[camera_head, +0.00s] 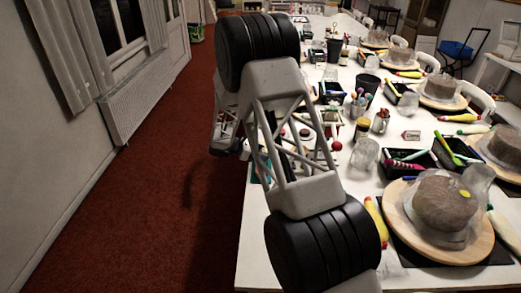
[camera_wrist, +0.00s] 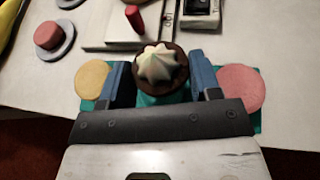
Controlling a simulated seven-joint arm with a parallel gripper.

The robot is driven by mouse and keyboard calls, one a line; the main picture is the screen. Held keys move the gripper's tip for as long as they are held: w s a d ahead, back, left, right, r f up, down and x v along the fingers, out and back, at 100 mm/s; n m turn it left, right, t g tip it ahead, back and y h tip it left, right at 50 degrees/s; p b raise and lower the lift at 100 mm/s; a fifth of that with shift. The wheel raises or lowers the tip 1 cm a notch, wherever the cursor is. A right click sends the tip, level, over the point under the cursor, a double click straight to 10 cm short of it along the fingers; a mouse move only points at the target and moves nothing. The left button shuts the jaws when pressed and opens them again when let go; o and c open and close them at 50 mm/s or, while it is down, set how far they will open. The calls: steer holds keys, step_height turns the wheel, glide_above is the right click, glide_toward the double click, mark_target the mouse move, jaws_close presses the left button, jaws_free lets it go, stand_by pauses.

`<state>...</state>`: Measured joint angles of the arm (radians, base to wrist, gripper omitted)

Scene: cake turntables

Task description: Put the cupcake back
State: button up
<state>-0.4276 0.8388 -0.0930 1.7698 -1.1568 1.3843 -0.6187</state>
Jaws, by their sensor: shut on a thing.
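The cupcake (camera_wrist: 161,66), dark brown with a swirl of pale cream frosting, sits between the two blue fingers of my gripper (camera_wrist: 162,83) in the wrist view. My gripper is shut on it. Below it lies a teal piece (camera_wrist: 147,100) at the table's edge, mostly covered by the gripper. A yellow disc (camera_wrist: 92,79) shows left of the fingers and a pink disc (camera_wrist: 241,88) right of them. I cannot tell whether the cupcake touches the teal piece. In the head view my arm hides the gripper and cupcake.
A white board with a red knob (camera_wrist: 134,18) and a small red-topped plate (camera_wrist: 46,35) lie beyond the gripper. The white table (camera_head: 260,235) holds cakes on wooden turntables (camera_head: 469,250), black trays (camera_head: 418,165) and a glass (camera_head: 364,154). Red carpet (camera_head: 170,190) is clear at left.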

steer(key=shift+f, duration=0.65)
steer(key=shift+f, duration=0.4)
stand_by(0.4)
steer(key=o, duration=1.1)
steer(key=shift+v, duration=3.95)
steer(key=shift+r, duration=0.1)
steer(key=shift+d+r, duration=0.1)
steer(key=shift+d, duration=0.05)
